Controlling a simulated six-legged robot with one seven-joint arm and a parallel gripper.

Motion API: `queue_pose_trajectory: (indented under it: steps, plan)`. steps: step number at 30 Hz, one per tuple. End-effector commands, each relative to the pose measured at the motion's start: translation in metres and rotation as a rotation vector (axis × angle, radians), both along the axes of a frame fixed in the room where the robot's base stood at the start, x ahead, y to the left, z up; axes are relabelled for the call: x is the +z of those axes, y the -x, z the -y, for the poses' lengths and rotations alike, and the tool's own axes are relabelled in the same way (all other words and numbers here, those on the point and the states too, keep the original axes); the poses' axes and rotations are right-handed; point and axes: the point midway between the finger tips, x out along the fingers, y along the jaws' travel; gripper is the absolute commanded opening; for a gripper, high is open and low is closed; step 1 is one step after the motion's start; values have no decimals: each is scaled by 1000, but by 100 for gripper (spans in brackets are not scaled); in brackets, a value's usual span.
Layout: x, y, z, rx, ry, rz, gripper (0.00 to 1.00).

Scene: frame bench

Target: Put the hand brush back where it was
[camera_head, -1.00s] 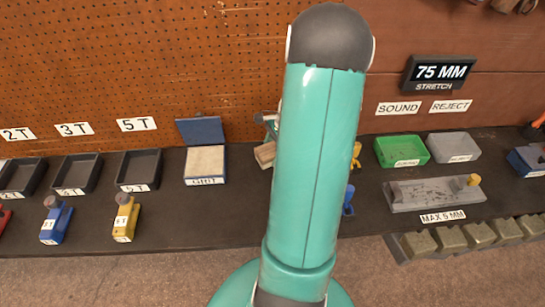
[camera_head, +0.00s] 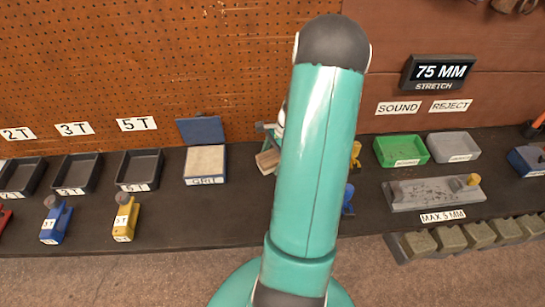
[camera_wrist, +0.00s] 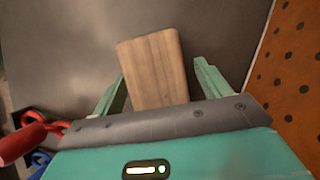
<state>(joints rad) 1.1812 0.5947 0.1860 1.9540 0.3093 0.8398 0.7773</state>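A pale wooden piece (camera_wrist: 155,68) lies between my two fingers in the wrist view. It looks like the wooden back of the hand brush, but no bristles show and its near end is hidden by my gripper body. In the head view a small wooden piece (camera_head: 267,160) shows just left of my arm, partly hidden by it. My gripper (camera_wrist: 159,72) is open, with its green fingers apart on either side of the wood. A strip of bench shows at the right finger; the left finger looks very near the wood. I cannot tell whether it touches.
A GRIT box (camera_head: 205,164) with a raised blue lid stands left of the wood. Black trays (camera_head: 139,169) stand farther left. Green (camera_head: 402,151) and grey (camera_head: 454,147) trays and a grey plate (camera_head: 433,197) stand right. The pegboard (camera_wrist: 292,80) is close to my gripper.

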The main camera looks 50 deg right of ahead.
Motion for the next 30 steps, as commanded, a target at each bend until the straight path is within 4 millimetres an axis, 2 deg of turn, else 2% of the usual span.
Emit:
queue_pose_trajectory:
  steps: [7,11,24,30]
  plan:
    - [1,0,0,-1,0,0,76]
    - [11,1,3,-2,2,0,76]
    - [92,16,34,-2,4,1,76]
    - [112,20,41,-1,1,0,76]
